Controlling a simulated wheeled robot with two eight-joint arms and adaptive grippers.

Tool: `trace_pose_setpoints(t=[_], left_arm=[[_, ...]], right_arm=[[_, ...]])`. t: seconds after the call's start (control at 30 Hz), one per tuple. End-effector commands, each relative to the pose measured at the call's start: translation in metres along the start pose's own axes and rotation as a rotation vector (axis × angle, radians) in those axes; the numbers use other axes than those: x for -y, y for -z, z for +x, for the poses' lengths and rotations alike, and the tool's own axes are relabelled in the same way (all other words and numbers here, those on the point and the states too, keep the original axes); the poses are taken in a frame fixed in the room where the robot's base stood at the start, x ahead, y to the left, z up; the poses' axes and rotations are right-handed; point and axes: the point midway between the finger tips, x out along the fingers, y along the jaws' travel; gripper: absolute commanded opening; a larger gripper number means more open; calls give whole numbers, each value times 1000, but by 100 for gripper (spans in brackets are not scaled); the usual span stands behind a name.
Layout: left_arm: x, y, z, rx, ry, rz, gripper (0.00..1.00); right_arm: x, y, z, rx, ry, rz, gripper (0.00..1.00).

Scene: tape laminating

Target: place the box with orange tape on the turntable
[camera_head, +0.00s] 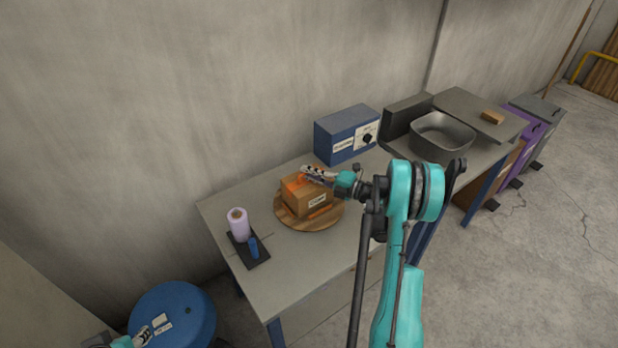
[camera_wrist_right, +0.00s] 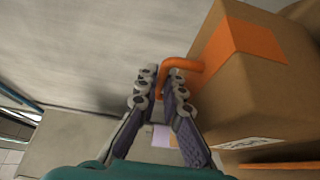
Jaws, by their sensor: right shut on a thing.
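The brown cardboard box (camera_head: 305,197) with orange tape on top sits on the round wooden turntable (camera_head: 288,218) on the grey table. In the right wrist view the box (camera_wrist_right: 235,90) fills the right side, with its orange tape (camera_wrist_right: 252,38) and an orange handle (camera_wrist_right: 190,65) sticking out of its side. My right gripper (camera_head: 308,172) is at the box's upper edge; in the wrist view its fingers (camera_wrist_right: 160,80) are shut on the orange handle. My left gripper (camera_head: 147,332) is at the bottom left, in front of the blue drum, too small to tell its jaws.
A pale purple roll (camera_head: 238,226) and a blue cylinder (camera_head: 253,247) stand on a black tray at the table's left. A blue control box (camera_head: 346,135) stands behind the turntable. A metal basin (camera_head: 442,138) is to the right. The table's front left is clear.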

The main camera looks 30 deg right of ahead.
Motion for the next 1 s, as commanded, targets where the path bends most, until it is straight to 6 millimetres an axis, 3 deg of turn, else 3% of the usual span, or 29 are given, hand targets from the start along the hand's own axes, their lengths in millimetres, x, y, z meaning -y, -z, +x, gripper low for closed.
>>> trace_pose_setpoints(t=[0.37, 0.47, 0.5, 1.0], left_arm=[[0, -3, 4, 0, 0, 0, 40], [0, -3, 4, 0, 0, 0, 40], [0, -2, 4, 0, 0, 0, 40], [0, -1, 1, 0, 0, 0, 40]], right_arm=[[6, 0, 0, 0, -2, 1, 0], [7, 0, 0, 0, 0, 0, 25], [6, 0, 0, 0, 0, 0, 28], [4, 0, 0, 0, 2, -1, 28]])
